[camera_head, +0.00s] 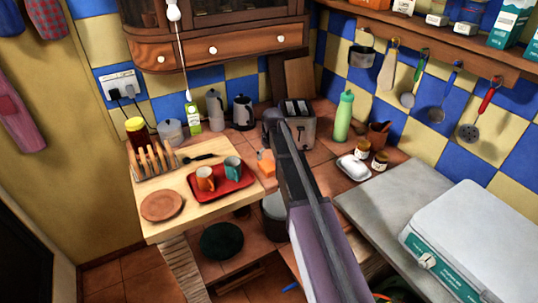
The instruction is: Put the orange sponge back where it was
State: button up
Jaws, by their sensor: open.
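The orange sponge (266,163) is small in view, on the tiled counter just right of the red tray, close to the wooden board's right edge. My arm comes up from the bottom middle, and its dark end with my gripper (270,140) is just above and beside the sponge. The gripper is open; its fingers are small and partly hidden by my arm. I cannot tell whether they touch the sponge or stand around it.
A red tray (219,193) holds an orange cup (205,178) and a teal cup (232,168). A toaster (301,125) and green bottle (343,117) stand behind my arm. A white butter dish (353,167) and jars are right. The grey worktop (378,205) has bare room.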

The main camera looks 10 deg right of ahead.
aim_at(270, 167)
jog(key=shift+s+d+r+p, duration=0.1)
jog(key=shift+s+r+p, duration=0.1)
jog(key=shift+r+p, duration=1)
jog(key=shift+s+r+p, duration=0.2)
jog(key=shift+r+p, duration=0.8)
jog(key=shift+r, duration=0.35)
jog(key=s+m+g, duration=0.1)
jog(key=s+m, duration=0.2)
jog(key=s, duration=2.4)
jog(key=shift+s+m+g+h, duration=0.3)
jog(key=shift+g, duration=0.1)
jog(key=shift+f, duration=0.1)
jog(key=c, duration=0.6)
